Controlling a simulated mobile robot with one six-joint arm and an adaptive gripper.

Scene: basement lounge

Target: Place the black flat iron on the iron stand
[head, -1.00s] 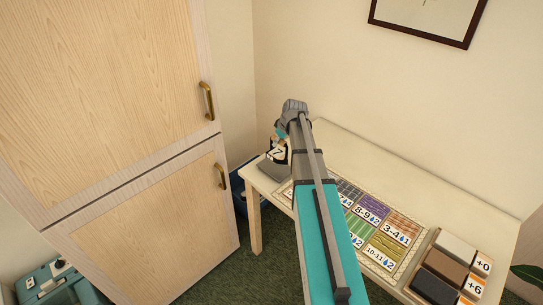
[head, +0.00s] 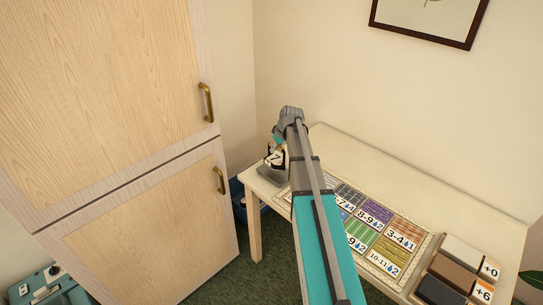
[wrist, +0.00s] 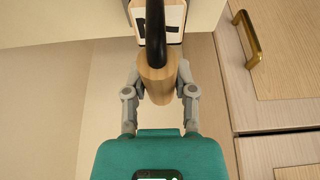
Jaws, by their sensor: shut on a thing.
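My gripper (wrist: 157,88) is shut on a wooden grip (wrist: 156,75), with a finger on each side of it. A curved black bar (wrist: 155,35) runs from the grip, and I take this to be the flat iron's handle. A white plate with a black mark (wrist: 174,20) shows behind the bar; I cannot tell whether it belongs to the iron. In the head view the held iron (head: 276,158) is at the table's left end, partly hidden by my arm. A grey slab, likely the iron stand (head: 271,174), lies just below it. Contact between them is unclear.
The cream table (head: 340,145) has a bare strip along the wall. A patterned card board (head: 375,232) and a tray of coloured blocks (head: 450,272) cover its front and right. A wooden cabinet with brass handles (head: 140,190) stands close at left, with a blue bin (head: 238,192) beside it.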

